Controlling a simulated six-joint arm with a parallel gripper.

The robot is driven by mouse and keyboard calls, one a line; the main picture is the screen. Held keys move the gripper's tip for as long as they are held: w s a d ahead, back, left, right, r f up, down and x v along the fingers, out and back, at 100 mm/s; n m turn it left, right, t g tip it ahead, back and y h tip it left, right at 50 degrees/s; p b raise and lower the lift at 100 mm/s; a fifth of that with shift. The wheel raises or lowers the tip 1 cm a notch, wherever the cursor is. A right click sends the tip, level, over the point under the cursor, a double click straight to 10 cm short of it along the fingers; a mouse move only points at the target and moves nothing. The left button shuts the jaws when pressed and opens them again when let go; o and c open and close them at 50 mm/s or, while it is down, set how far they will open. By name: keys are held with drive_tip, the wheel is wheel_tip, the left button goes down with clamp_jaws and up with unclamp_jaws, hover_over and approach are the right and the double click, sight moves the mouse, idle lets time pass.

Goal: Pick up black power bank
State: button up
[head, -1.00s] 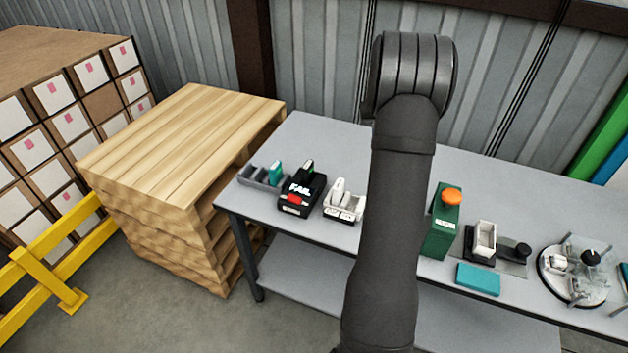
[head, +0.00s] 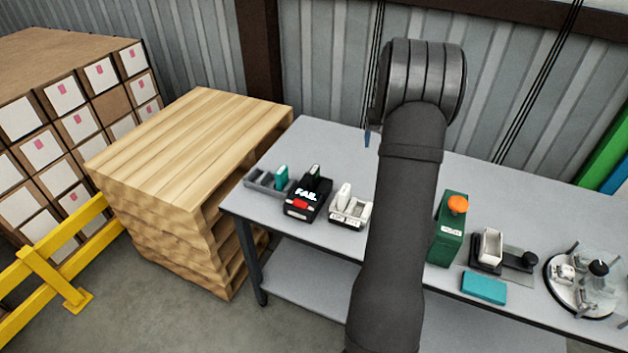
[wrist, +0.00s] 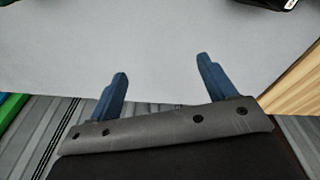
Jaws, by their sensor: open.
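I cannot single out a black power bank with certainty. In the head view a dark upright piece with a green edge (head: 314,174) stands in the black tester marked FAIL (head: 306,204); it may be the power bank. In the wrist view only a dark corner with some white lettering (wrist: 268,3) shows at the top edge. My gripper (wrist: 162,65) has two blue fingers spread wide apart, with nothing between them but the bare grey table top. In the head view my arm hides most of it; one blue finger (head: 367,136) shows behind the tester, towards the wall.
A grey tray with a teal piece (head: 281,178) and a white holder (head: 349,213) flank the tester. To the right are a green box with an orange knob (head: 448,235), a teal block (head: 484,287) and a round fixture (head: 585,285). A wooden pallet stack (head: 195,150) stands left of the table.

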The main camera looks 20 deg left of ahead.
drive_tip(key=shift+a, duration=0.1)
drive_tip(key=m+g, duration=0.2)
drive_tip(key=m, duration=2)
approach(314, 169)
drive_tip(key=f, duration=0.7)
drive_tip(key=shift+s+a, duration=0.15)
drive_tip(key=shift+a, duration=0.15)
drive_tip(key=shift+s+d+f, duration=0.1)
drive_tip(key=shift+f, duration=1.25)
drive_tip(key=shift+d+f, duration=0.1)
drive_tip(key=shift+f, duration=1.25)
drive_tip(key=c, duration=1.1)
drive_tip(key=shift+r, duration=0.15)
